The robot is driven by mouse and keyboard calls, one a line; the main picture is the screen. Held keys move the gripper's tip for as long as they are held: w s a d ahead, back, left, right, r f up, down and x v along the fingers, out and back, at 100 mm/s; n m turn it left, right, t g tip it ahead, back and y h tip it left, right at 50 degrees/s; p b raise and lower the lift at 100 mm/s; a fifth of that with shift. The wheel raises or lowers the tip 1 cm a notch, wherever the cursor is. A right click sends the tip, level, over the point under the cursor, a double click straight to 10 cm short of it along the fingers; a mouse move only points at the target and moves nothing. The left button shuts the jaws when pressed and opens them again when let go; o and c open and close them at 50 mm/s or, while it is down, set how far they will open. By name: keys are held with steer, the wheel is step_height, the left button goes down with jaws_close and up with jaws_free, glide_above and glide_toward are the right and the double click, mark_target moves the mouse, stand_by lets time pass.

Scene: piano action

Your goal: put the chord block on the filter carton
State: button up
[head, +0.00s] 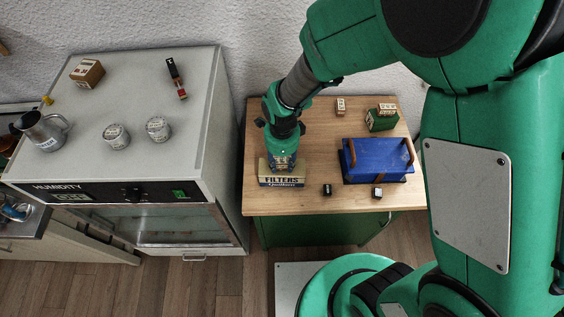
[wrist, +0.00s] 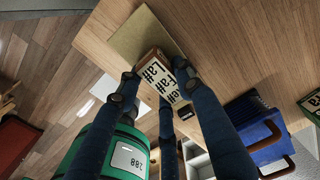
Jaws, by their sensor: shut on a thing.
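The filter carton (head: 281,181), a cream and dark blue box lettered FILTERS, stands near the front left of the wooden table. In the wrist view its plain tan top (wrist: 143,36) shows just beyond my fingers. My gripper (head: 282,160) points down over the carton. In the wrist view, its dark blue fingers close around the chord block (wrist: 158,76), a wooden-sided block with white faces lettered La#, Fa# and Re#. The block appears over or at the carton's edge. I cannot tell whether it touches the carton. Fingers mostly hide it in the head view.
A humidity cabinet (head: 140,75) bearing a jug and tins stands left.

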mark_target(282, 162)
steer(key=shift+f, duration=0.2)
steer(key=o, duration=1.1)
steer(key=shift+o, duration=0.2)
steer(key=shift+r, duration=0.15)
step_height(282, 162, up, 12)
steer(key=p, duration=0.1)
steer(key=shift+r, duration=0.1)
